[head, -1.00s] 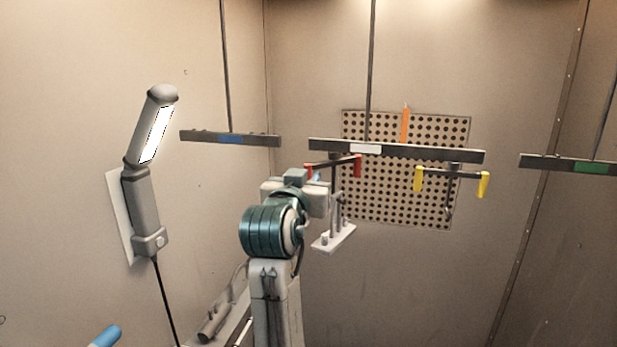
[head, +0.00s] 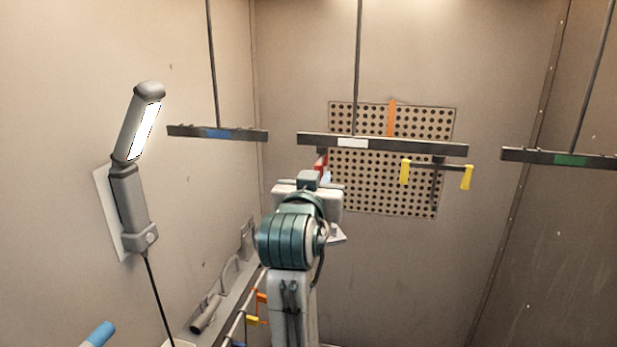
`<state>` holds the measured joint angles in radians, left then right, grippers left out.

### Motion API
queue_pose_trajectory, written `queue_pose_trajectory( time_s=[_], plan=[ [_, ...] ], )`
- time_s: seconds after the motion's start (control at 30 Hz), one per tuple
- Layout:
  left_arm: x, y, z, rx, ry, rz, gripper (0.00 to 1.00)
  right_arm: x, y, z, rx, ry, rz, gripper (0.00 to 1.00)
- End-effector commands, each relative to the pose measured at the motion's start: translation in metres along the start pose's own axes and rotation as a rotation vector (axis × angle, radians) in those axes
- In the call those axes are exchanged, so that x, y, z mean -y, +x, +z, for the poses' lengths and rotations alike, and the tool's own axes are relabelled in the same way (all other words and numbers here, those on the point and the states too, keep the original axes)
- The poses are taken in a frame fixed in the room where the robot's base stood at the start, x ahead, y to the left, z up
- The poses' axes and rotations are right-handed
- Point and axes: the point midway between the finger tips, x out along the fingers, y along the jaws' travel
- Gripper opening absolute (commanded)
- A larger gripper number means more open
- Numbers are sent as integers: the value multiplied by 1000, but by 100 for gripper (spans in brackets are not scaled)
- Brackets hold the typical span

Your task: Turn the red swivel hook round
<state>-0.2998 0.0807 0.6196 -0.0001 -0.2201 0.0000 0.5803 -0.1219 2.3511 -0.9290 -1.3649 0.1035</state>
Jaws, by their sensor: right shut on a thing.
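The red swivel hook (head: 321,160) hangs under the middle bar (head: 400,147), the one with a white label. Only one red end shows, just above my right gripper; the rest is hidden behind the gripper and wrist. My right gripper (head: 322,175) is shut on the red hook, though its fingertips are mostly hidden. The hook seems to point along my line of sight. A yellow-ended hook (head: 437,168) hangs crosswise from the right part of the same bar. My left gripper is not in view.
A bar with a blue label (head: 250,135) hangs at left, one with a green label (head: 520,155) at right. A lit lamp (head: 128,190) is on the left wall. A perforated panel (head: 345,190) with an orange strip (head: 391,118) is behind. A rail with coloured hooks (head: 253,320) is low left.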

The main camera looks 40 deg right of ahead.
Motion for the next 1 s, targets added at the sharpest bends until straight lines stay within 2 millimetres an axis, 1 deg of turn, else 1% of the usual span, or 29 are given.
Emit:
queue_pose_trajectory(
  time_s=[0.3,0.47,0.7,0.87,1.0],
  plan=[
    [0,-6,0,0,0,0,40,-20,6,-1,-3,-3,3,9],
    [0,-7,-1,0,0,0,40,-24,8,-1,-2,-3,2,9],
    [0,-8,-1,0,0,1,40,-37,18,-1,-3,-3,3,9],
    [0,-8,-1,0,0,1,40,-40,22,0,-2,-2,1,9],
    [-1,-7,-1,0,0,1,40,-46,31,0,-4,-4,2,9]
  ],
)
